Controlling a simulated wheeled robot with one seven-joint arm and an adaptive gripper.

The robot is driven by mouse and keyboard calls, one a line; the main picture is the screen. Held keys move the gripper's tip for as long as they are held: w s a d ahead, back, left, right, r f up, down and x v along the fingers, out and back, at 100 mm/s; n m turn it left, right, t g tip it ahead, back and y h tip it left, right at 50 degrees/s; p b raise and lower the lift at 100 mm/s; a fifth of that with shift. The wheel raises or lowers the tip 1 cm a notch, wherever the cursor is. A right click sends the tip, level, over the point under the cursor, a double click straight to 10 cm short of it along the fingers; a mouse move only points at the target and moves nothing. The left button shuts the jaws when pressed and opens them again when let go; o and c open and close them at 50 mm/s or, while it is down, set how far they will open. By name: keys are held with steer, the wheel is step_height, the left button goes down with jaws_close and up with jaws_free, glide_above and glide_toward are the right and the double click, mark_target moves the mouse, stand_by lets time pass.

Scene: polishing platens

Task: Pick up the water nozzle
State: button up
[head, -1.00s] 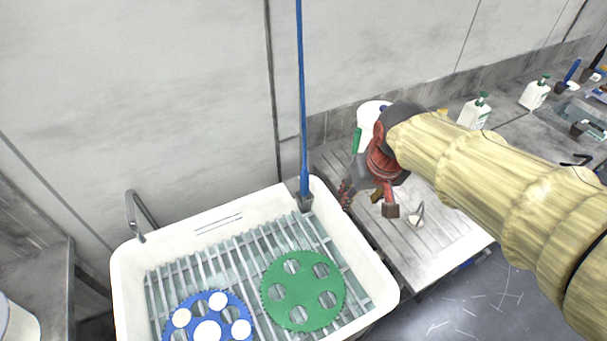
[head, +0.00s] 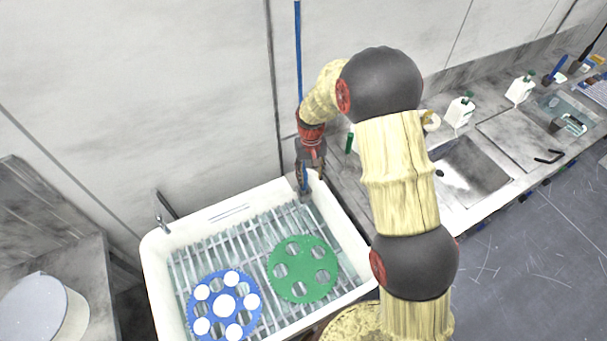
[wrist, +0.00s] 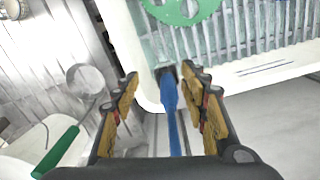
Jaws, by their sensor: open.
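The water nozzle (wrist: 171,100) is blue and stands at the corner of the white sink, its tip in a small dark holder (head: 306,197). Its blue hose (head: 299,60) rises straight up in front of the wall in the head view. My gripper (head: 309,175) is at that corner and partly hides the nozzle in the head view. In the wrist view my gripper (wrist: 160,80) is open, with the nozzle between its two fingers, nearer the right one. I cannot tell whether either finger touches it.
The white sink (head: 160,285) has a rack with a green disc (head: 303,270) and a blue disc with white circles (head: 212,318). A tap (head: 160,222) stands at its back left. A metal counter (head: 458,209) with white bottles (head: 459,110) is at right. A green handle (wrist: 60,148) lies left of my gripper.

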mark_target(305, 172)
steer(key=shift+t, duration=0.3)
steer(key=w+f, duration=0.1)
steer(key=w+a+f, duration=0.1)
steer(key=w+f, duration=0.1)
steer(key=w, duration=0.1)
steer(key=shift+a+p, duration=0.3)
steer(key=shift+p, duration=0.1)
steer(key=shift+w+a+f+p, duration=0.15)
steer(key=shift+f+p, duration=0.15)
steer(key=shift+f, duration=1.55)
steer(key=shift+w+a+f+p, duration=0.1)
steer(key=shift+f+p, duration=0.2)
steer(key=shift+f, duration=1.5)
steer(key=shift+c, duration=0.8)
jaws_close()
